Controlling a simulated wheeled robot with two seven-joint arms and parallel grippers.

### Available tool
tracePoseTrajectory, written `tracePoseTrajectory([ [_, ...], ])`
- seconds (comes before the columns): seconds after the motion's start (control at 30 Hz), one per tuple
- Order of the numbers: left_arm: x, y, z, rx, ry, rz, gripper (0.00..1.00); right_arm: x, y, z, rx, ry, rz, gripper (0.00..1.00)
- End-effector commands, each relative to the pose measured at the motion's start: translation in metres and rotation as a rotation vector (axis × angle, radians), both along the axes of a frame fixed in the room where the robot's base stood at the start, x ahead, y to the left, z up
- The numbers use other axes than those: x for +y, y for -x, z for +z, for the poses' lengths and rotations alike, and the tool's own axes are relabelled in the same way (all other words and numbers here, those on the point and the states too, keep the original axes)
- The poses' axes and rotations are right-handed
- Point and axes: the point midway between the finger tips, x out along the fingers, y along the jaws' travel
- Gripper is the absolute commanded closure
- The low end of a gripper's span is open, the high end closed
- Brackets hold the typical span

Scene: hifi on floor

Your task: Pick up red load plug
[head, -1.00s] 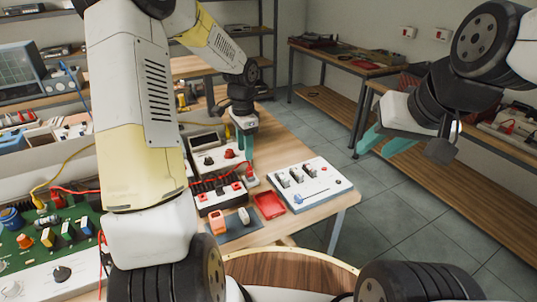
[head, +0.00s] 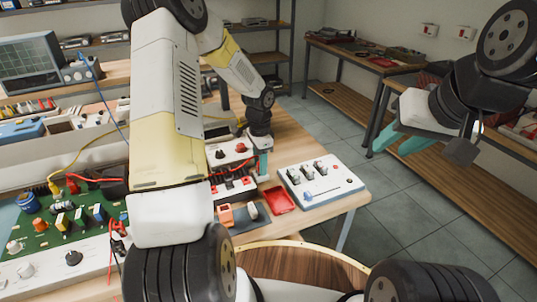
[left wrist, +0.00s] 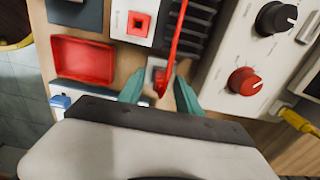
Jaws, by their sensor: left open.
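The red load plug (left wrist: 161,80) shows in the left wrist view with its red lead running up from it, over a small pale block. It lies between the two teal fingers of my left gripper (left wrist: 159,92), which is open around it. I cannot tell whether the fingers touch it. In the head view my left gripper (head: 262,163) is low at the table, beside the black-and-white socket unit (head: 234,188), and the plug is mostly hidden there. My right gripper (head: 400,141) is open and empty, off to the right above the floor.
A red tray (head: 280,199) and a white switch box (head: 320,181) lie right of the left gripper. A white unit with black and red knobs (left wrist: 262,55) stands close to the right finger in the wrist view. A green circuit board (head: 75,225) is at the left.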

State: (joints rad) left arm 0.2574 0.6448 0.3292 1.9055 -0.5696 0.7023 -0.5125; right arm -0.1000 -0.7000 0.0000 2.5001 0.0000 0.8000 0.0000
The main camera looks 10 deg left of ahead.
Motion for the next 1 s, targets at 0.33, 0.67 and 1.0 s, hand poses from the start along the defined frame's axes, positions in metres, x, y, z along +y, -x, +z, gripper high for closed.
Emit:
tracePoseTrajectory([
  [0.33,0.000,0.000,0.000,0.000,0.000,0.000,1.00,0.000,0.000,0.000,0.000,0.000,0.000,0.64],
  [0.67,0.000,0.000,0.003,-0.001,0.000,0.000,1.00,0.000,0.000,0.000,0.000,0.000,0.000,0.64],
  [1.0,0.001,0.002,0.039,-0.002,0.000,0.001,1.00,0.000,0.000,0.000,0.000,0.000,0.000,0.64],
])
